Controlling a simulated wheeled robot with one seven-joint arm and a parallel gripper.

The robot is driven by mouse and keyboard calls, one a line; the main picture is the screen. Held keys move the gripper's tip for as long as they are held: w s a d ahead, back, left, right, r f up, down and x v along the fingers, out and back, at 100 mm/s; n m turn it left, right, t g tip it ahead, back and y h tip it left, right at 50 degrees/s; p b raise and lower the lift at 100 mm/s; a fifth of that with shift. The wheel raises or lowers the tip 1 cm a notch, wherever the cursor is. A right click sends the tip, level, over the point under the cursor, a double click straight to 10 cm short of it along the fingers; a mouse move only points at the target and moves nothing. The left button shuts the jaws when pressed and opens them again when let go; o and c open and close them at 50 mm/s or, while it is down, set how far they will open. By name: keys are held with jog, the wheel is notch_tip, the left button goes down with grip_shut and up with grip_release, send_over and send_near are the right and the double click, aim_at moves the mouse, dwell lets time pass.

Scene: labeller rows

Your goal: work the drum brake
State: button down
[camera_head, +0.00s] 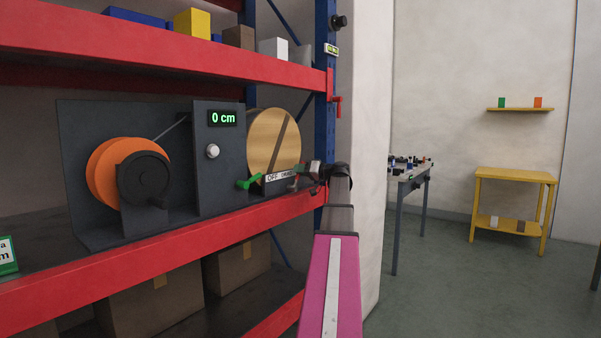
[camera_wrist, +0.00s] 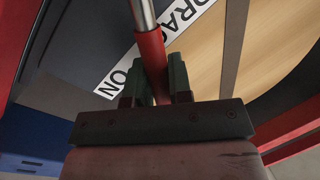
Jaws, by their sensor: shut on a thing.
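The drum (camera_head: 273,142) is a tan disc with a dark diagonal band, on the right of a dark machine on the shelf. A white label (camera_head: 282,177) below it bears "OFF", "DRAG" and "ON". My gripper (camera_head: 309,176) is at the label's right end. In the wrist view my gripper (camera_wrist: 157,82) is shut around a red handle (camera_wrist: 151,55) on a metal rod (camera_wrist: 142,12), which I take as the brake lever. The handle crosses in front of the label, between "DRAG" and "ON". The lever's pivot is hidden.
A green lever (camera_head: 249,183) sits left of the label. The display (camera_head: 223,118) reads 0 cm, above a white knob (camera_head: 213,151). An orange reel (camera_head: 110,172) stands left. The red shelf edge (camera_head: 180,252) runs below, and a blue upright (camera_head: 323,50) stands close right.

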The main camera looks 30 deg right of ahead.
jog(key=a+n, duration=0.1)
jog(key=s+a+r+n, duration=0.1)
jog(key=n, duration=0.1)
jog(key=shift+s+a+r+n+g+h, duration=0.1)
jog(key=shift+s+a+n+g+h, duration=0.15)
jog(key=shift+a+n, duration=0.4)
jog(key=shift+s+a+r+n+g+h, duration=0.15)
jog(key=shift+a+n+h, duration=0.25)
jog(key=shift+n, duration=0.35)
jog(key=shift+f, duration=0.1)
jog(key=c, duration=1)
grip_release()
jog(key=shift+c, duration=0.2)
jog(key=v, duration=1)
jog(key=shift+s+d, duration=0.2)
jog(key=shift+s, duration=0.15)
jog(key=shift+s, duration=0.1)
